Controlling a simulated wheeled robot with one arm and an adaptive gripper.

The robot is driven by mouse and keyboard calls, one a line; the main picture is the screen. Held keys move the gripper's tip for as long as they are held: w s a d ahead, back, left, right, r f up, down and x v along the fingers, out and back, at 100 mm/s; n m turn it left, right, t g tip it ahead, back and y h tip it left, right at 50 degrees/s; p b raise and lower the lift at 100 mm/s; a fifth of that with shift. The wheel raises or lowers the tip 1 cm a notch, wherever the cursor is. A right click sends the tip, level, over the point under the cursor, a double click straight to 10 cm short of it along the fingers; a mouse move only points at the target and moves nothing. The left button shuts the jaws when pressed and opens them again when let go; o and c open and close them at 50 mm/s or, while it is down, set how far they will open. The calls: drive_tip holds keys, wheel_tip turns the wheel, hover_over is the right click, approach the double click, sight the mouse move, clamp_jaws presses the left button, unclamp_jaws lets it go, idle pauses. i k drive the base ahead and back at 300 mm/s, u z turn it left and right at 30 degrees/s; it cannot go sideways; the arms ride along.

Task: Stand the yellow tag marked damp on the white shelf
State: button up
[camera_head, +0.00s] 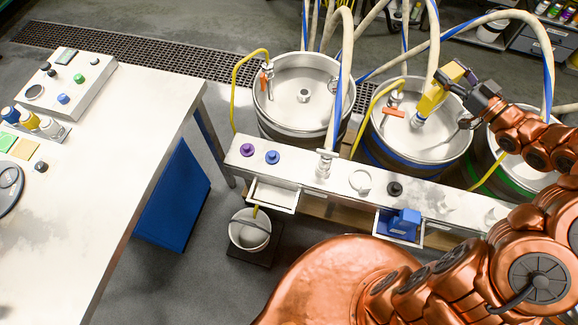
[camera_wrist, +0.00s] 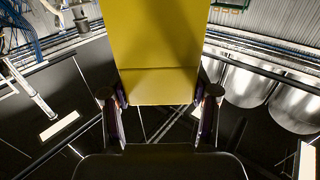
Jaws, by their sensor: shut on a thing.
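A yellow tag (camera_head: 433,98), a flat block, is held in my gripper (camera_head: 461,82) above the middle steel drum (camera_head: 428,148). In the wrist view the tag (camera_wrist: 158,45) fills the top centre, between the two fingers of my gripper (camera_wrist: 160,100). No marking on it can be read. A long narrow white shelf-like ledge (camera_head: 320,182) runs in front of the drums, below and left of the gripper. Small white trays hang at its front: one (camera_head: 273,196) looks empty, another (camera_head: 420,238) holds a blue block (camera_head: 404,222). I cannot tell which surface is the named white shelf.
Purple (camera_head: 247,149), blue (camera_head: 272,157) and black (camera_head: 394,188) knobs and a fitting (camera_head: 324,163) stand on the ledge. Hoses (camera_head: 340,90) rise around the drums. A white table (camera_head: 120,150) with a control box (camera_head: 68,85) is at left.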

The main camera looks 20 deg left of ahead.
sight(276, 195)
drive_tip(key=u, duration=0.2)
drive_tip(key=k, duration=1.25)
drive_tip(key=u, duration=2.25)
